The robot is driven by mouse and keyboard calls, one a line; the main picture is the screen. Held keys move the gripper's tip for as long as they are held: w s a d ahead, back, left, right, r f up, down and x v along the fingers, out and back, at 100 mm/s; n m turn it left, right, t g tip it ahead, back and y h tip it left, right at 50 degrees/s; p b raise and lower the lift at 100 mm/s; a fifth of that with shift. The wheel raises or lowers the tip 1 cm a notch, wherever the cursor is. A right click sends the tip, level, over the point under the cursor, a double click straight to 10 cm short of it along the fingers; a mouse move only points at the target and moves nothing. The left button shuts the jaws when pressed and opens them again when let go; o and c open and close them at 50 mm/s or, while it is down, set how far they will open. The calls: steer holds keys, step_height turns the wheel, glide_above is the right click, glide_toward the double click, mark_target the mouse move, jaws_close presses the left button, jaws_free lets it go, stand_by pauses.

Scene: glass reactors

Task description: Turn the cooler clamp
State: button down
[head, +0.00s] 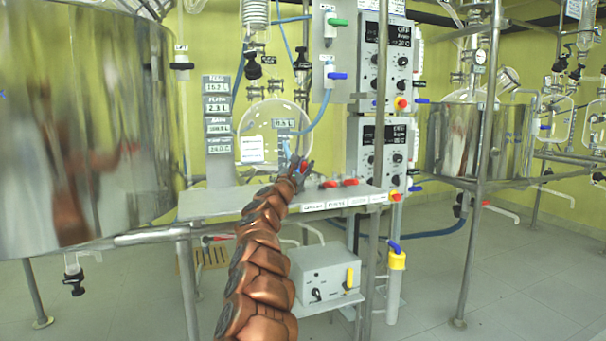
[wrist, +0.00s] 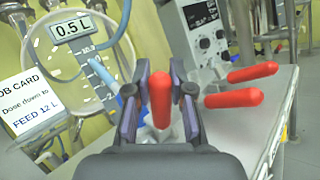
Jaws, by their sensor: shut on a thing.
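My gripper (wrist: 160,92) is shut on a red handle (wrist: 161,105), which stands between its two purple-grey fingers. In the head view my gripper (head: 300,168) is at the steel shelf (head: 225,201), left of the red handles (head: 340,183). Small labels (head: 338,204) run along the shelf's front edge, too small to read, so I cannot tell which handle is the cooler clamp.
A round glass vessel (head: 262,140) with a 0.5 L display (wrist: 70,28) stands behind my gripper. A control panel (head: 386,150) is to the right. A large steel tank (head: 90,130) fills the left. A grey box (head: 325,275) sits below the shelf.

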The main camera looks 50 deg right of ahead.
steer(key=shift+s+b, duration=0.1)
steer(key=shift+b, duration=0.2)
stand_by(0.4)
steer(key=c, duration=1)
jaws_free()
steer(key=shift+a, duration=0.15)
steer(key=shift+s+a+f, duration=0.15)
steer(key=shift+a, duration=0.45)
steer(key=shift+a+f, duration=0.35)
steer(key=shift+a, duration=0.15)
steer(key=shift+s+a, duration=0.25)
steer(key=shift+v, duration=4.45)
